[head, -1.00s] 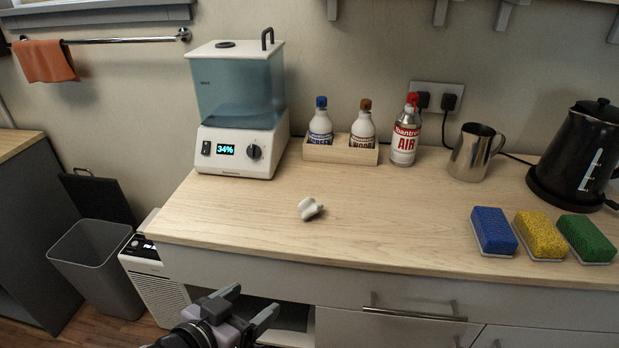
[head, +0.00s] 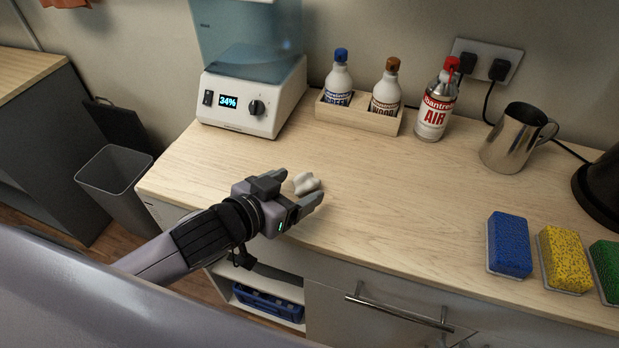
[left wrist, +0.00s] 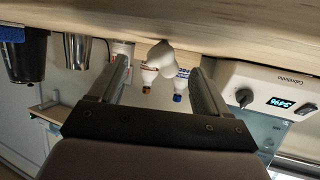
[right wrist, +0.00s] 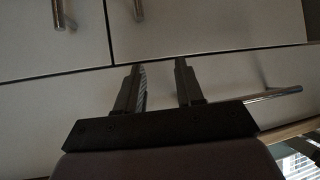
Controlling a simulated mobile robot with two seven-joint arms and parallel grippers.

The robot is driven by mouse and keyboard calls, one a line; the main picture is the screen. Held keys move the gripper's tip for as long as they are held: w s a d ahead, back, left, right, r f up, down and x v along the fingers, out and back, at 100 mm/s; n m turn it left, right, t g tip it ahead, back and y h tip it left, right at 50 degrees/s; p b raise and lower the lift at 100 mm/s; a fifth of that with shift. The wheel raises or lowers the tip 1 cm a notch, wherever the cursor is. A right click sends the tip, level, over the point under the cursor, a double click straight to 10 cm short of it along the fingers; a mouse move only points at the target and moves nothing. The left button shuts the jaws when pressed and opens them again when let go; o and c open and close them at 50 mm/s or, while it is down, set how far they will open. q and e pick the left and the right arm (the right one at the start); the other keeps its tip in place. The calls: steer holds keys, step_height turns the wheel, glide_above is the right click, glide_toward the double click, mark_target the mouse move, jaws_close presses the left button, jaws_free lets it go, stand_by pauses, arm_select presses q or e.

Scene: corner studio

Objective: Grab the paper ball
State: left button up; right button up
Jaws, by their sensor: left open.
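The paper ball (head: 307,183) is a small crumpled white lump on the wooden counter near its front left edge. My left gripper (head: 302,187) is open, with its two fingers reaching toward the ball from the left front. In the left wrist view, which is upside down, the paper ball (left wrist: 168,62) shows between and just beyond the spread fingers; I cannot tell whether either finger touches it. My right gripper (right wrist: 158,68) shows only in the right wrist view, open and empty, facing the drawer fronts below the counter.
A wooden box (head: 360,117) with two bottles, an air can (head: 436,105) and a metal jug (head: 508,138) stand at the back. Blue (head: 509,245), yellow (head: 563,258) and green sponges lie at the right. The counter's middle is clear.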

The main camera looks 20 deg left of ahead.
mark_target(310, 179)
arm_select(q)
steer(key=shift+x, duration=2.65)
steer(key=shift+r, duration=0.15)
steer(key=c, duration=1)
